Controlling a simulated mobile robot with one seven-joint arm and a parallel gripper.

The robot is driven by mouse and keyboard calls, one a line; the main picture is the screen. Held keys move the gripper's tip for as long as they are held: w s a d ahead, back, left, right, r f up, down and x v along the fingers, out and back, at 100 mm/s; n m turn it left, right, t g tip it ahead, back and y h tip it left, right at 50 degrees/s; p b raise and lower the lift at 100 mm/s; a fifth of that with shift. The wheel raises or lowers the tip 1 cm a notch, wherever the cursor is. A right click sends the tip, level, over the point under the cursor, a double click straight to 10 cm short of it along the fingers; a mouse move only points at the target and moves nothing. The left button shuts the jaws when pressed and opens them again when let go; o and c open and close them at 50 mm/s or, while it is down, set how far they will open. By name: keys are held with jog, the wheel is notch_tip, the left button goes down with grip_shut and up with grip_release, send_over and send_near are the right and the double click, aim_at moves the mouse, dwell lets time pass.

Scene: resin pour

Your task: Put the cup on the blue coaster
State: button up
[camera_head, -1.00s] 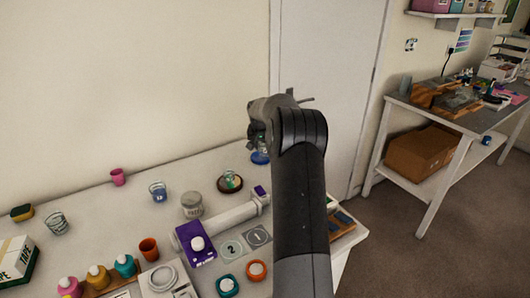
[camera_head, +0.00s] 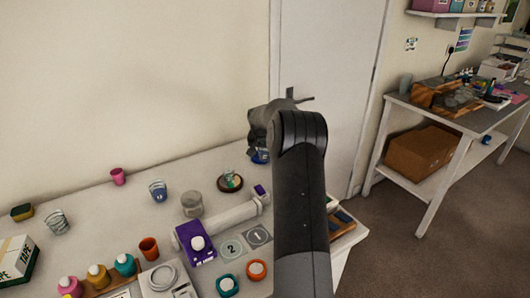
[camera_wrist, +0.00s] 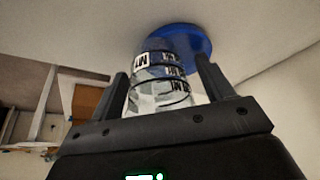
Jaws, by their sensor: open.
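The cup (camera_wrist: 160,80) is clear with dark printed marks and appears to stand on the blue coaster (camera_wrist: 192,38) in the wrist view. My gripper (camera_wrist: 161,68) is open, with one finger on each side of the cup; whether either finger touches it is unclear. In the head view, my gripper is at the back right of the white table. Only a bit of the blue coaster (camera_head: 260,157) shows below it, and the cup is mostly hidden there.
A dark round stand with a glass piece (camera_head: 230,182) is left of the coaster. A door is behind.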

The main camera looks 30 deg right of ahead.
jog(key=shift+r, duration=0.1)
jog(key=v, duration=1.2)
jog(key=s+a+r+n+t, duration=0.1)
jog(key=s+a+r+n, duration=0.1)
jog(key=s+a+r, duration=0.55)
jog(key=s+a+r+n, duration=0.2)
jog(key=s+a+r, duration=0.45)
jog(key=a, duration=0.65)
jog(key=s+a+f+n+y, duration=0.1)
jog(key=s+a, duration=0.3)
jog(key=s, duration=0.5)
jog(key=s+a+f+n+t+y, duration=0.1)
jog(key=s+a+f+n, duration=0.1)
jog(key=s, duration=0.7)
jog(key=s+a+f+n+y, duration=0.1)
jog(key=s+a+f, duration=0.3)
jog(key=s, duration=0.5)
jog(key=shift+a+n, duration=0.5)
jog(key=shift+a, duration=0.6)
